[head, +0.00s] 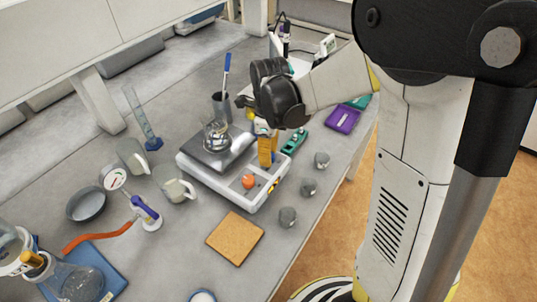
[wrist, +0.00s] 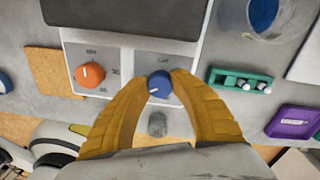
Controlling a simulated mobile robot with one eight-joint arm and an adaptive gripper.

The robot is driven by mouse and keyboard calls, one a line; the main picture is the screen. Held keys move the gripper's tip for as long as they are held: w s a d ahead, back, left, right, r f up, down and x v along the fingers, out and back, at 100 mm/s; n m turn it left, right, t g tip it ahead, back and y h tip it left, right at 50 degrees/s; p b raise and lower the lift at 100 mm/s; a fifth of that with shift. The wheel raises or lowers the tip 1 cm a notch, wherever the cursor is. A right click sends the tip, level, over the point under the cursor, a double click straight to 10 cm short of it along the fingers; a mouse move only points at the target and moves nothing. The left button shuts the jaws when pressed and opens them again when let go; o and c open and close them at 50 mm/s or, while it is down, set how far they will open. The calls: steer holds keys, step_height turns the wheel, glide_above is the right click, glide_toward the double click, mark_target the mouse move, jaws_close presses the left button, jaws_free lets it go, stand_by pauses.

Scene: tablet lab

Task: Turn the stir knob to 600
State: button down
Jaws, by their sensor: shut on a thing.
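The white hotplate stirrer (head: 222,184) stands on the bench, a beaker (head: 214,133) on its dark top plate. Its front panel (wrist: 118,58) carries an orange knob (wrist: 89,75) and a blue knob (wrist: 159,87). The orange knob (head: 248,181) shows clear of my gripper in the head view. My gripper (wrist: 159,79) has its yellow fingers closed on both sides of the blue knob. In the head view my gripper (head: 267,152) hides that knob. The blue knob's white mark points toward the lower left in the wrist view; the panel print is too small to read surely.
Several grey weights (head: 309,187) stand right of the stirrer. A green rack (wrist: 241,80) and a purple box (wrist: 293,121) lie beyond them. A cork mat (head: 235,237) lies in front. Mugs (head: 174,184) stand at its left.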

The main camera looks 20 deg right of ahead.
stand_by(0.3)
steer(key=c, duration=1.1)
jaws_free()
steer(key=r, duration=1.2)
steer(key=shift+w+d, duration=0.15)
steer(key=shift+w, duration=0.1)
steer(key=s+n+t, duration=0.2)
steer(key=s+n, duration=0.2)
steer(key=n, duration=0.4)
steer(key=s+n+t+b, duration=0.1)
steer(key=s+n+t, duration=0.2)
steer(key=s+n, duration=0.2)
steer(key=s+n+t, duration=0.2)
steer(key=s+n, duration=0.2)
steer(key=n, duration=0.8)
steer(key=shift+s+f+t+b, duration=0.2)
steer(key=shift+f+t+b, duration=0.1)
